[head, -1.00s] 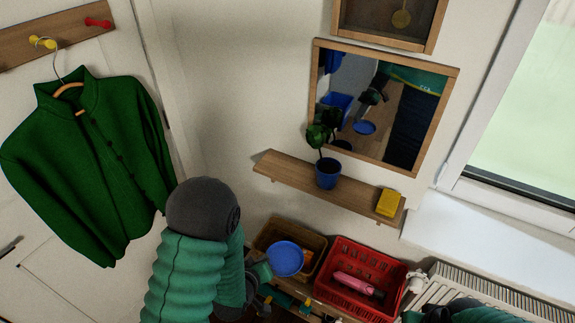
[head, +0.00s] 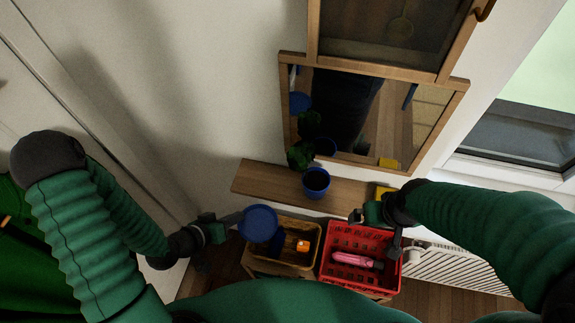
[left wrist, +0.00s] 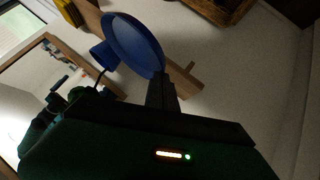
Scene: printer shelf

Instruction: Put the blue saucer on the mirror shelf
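The blue saucer (head: 259,223) is held by its edge in my left gripper (head: 225,226), in front of the left end of the shelf in the head view. It also shows in the left wrist view (left wrist: 133,45), with the dark fingers (left wrist: 160,95) shut at its rim. The mirror shelf (head: 258,180) is a wooden board on the wall under the mirror (head: 375,110). The saucer appears apart from the shelf. My right gripper (head: 368,213) is by the shelf's right end, partly covering a yellow object (head: 383,191); its finger opening is unclear.
A blue pot (head: 316,181) with a plant stands mid-shelf; the shelf's left part is bare. Below are a brown basket (head: 284,262) with an orange item and a red basket (head: 337,277) with a pink item. A radiator (head: 450,269) is at the right.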

